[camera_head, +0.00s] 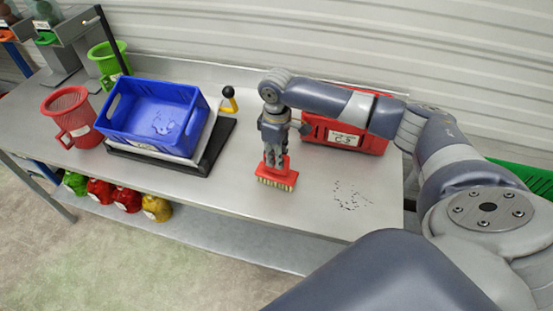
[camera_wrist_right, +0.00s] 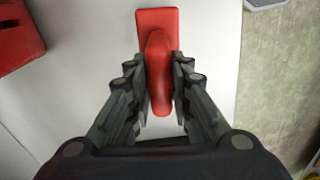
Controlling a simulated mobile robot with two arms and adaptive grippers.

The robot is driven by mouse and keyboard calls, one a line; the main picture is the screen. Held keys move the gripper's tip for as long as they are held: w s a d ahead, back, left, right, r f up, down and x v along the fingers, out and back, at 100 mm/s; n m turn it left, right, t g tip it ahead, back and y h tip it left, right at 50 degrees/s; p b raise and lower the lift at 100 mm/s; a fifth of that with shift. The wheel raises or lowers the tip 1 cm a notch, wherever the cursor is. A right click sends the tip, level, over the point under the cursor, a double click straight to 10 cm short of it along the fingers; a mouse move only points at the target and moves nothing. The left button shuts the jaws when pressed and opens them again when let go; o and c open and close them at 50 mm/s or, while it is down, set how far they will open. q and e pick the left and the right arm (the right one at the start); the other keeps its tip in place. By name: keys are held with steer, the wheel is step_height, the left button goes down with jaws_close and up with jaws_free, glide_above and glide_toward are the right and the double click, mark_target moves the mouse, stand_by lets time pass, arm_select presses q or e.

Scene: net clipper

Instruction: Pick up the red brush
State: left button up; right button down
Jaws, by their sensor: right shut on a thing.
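The red brush (camera_head: 279,179) has a red block with pale bristles pointing down, and it is at the middle of the steel table (camera_head: 225,198). My right gripper (camera_head: 275,160) comes down on it from above and is shut on its raised handle. In the right wrist view the red brush (camera_wrist_right: 157,24) lies lengthwise between the two dark fingers of my right gripper (camera_wrist_right: 160,80), which press on both sides of the handle. I cannot tell whether the bristles touch the table. My left gripper is not in view.
A blue crate (camera_head: 119,137) sits on a scale at the left, beside a red pitcher (camera_head: 57,108). A red box (camera_head: 374,143) stands behind my right arm. Dark specks (camera_head: 350,196) lie on the table to the right of the brush.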

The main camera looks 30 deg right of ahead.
steer(key=shift+w+r, duration=0.1)
steer(key=shift+r, duration=0.35)
steer(key=shift+a+r+b, duration=0.35)
steer(key=shift+r+b, duration=0.45)
steer(key=shift+r, duration=0.1)
steer(key=s+a+r+b, duration=0.1)
steer(key=s+a+b, duration=0.1)
steer(key=a, duration=0.5)
steer(key=s+a+b, duration=0.2)
steer(key=a, duration=0.5)
steer(key=shift+s+a+r, duration=0.25)
steer(key=shift+a+r, duration=0.1)
steer(key=shift+r, duration=0.05)
steer(key=c, duration=2.4)
jaws_free()
